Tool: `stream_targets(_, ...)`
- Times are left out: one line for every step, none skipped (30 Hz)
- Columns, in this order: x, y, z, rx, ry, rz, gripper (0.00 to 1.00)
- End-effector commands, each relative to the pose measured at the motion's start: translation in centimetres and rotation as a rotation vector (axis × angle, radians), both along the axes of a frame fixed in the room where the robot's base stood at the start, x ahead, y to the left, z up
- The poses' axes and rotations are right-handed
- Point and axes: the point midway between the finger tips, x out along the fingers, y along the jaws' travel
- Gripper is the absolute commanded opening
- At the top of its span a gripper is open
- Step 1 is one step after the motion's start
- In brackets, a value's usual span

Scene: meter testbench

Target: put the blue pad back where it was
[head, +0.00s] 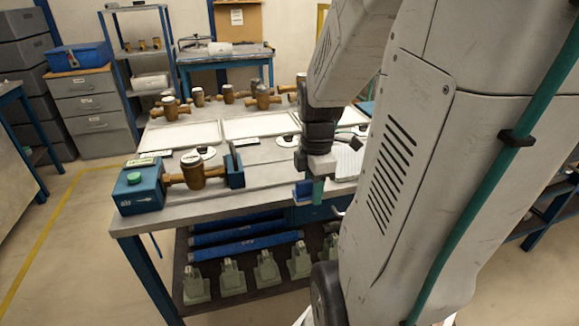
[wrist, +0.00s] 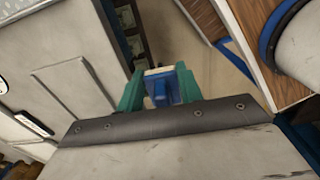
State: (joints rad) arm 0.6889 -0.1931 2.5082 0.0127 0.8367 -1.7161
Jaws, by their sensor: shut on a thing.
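My gripper (head: 312,188) hangs at the front edge of the test bench in the head view, pointing down. Its teal fingers are shut on the blue pad (head: 302,190). The wrist view shows the pad (wrist: 161,92) as a small blue block with a pale part at its far side, between the two teal fingertips (wrist: 160,84). The pad looks clear of the bench top, near its front edge. My arm hides the right part of the bench.
The grey bench (head: 262,190) holds a blue clamp fixture (head: 138,190) with a brass meter (head: 195,170), pale trays (head: 180,136) and more brass meters behind. A lower shelf carries blue bars (head: 238,240) and several grey-green parts (head: 232,280). Floor at left is clear.

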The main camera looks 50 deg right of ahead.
Motion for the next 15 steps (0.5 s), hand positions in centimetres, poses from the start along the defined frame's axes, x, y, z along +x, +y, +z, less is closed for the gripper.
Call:
stream_targets(0.4,-1.0,-0.2,0.003,0.003,-0.006,0.14)
stream_targets(0.7,-1.6,-0.3,0.003,0.003,-0.006,0.14)
stream_targets(1.2,-2.5,-0.4,0.003,0.003,-0.006,0.14)
stream_targets(1.6,-3.3,-0.5,0.003,0.003,-0.008,0.14)
stream_targets(2.0,-4.0,-0.6,0.003,0.003,-0.008,0.14)
stream_targets(2.5,-5.0,-0.7,0.003,0.003,-0.006,0.14)
stream_targets(2.9,-5.7,-0.7,0.002,0.002,-0.007,0.14)
stream_targets(3.3,-6.4,-0.9,0.003,0.003,-0.008,0.14)
stream_targets(3.8,-7.4,-0.9,0.002,0.002,-0.006,0.14)
stream_targets(4.2,-8.1,-1.0,0.002,0.002,-0.005,0.14)
stream_targets(4.6,-8.8,-1.1,0.002,0.002,-0.005,0.14)
stream_targets(5.1,-9.7,-1.2,0.001,0.002,-0.006,0.14)
stream_targets(5.4,-10.2,-1.2,0.002,0.002,-0.005,0.14)
stream_targets(5.7,-10.8,-1.3,0.001,0.002,-0.005,0.14)
stream_targets(6.1,-11.4,-1.4,0.001,0.002,-0.003,0.14)
